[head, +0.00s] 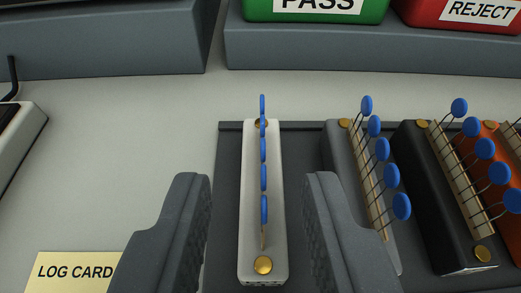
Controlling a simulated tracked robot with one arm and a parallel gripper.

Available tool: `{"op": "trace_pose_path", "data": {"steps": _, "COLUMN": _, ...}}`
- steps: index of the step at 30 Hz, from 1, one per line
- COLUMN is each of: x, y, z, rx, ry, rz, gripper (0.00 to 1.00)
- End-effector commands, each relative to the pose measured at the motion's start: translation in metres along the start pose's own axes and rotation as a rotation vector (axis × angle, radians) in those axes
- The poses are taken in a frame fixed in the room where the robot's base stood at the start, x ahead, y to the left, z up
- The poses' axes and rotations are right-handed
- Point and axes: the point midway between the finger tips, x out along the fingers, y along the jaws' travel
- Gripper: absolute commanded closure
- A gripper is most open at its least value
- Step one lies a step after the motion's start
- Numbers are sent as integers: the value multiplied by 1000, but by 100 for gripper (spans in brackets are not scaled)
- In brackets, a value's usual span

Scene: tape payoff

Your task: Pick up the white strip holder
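The white strip holder (247,200) lies lengthwise on a dark grey tray (229,160), at the tray's left side. It has a brass stud at each end and a row of several blue disc-shaped parts (263,150) standing along its middle. My gripper (256,190) is open. One finger is left of the white holder and the other is right of it, with a gap on each side. Whether the fingertips are down at the holder's height, I cannot tell.
Right of the white holder lie a grey holder (345,170), a black holder (425,200) and an orange holder (507,145), with similar blue parts. A green PASS bin (270,12) and a red REJECT bin (425,12) stand behind. A LOG CARD (75,272) lies front left.

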Motion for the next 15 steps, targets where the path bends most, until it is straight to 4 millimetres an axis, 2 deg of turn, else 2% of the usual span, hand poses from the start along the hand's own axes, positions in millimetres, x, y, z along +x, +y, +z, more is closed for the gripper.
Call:
{"op": "trace_pose_path", "data": {"steps": 8, "x": 15, "y": 2, "z": -2, "rx": 2, "ry": 2, "rz": 2, "gripper": 71}}
{"op": "trace_pose_path", "data": {"steps": 15, "x": 44, "y": 4, "z": -6, "rx": 3, "ry": 4, "rz": 2, "gripper": 71}}
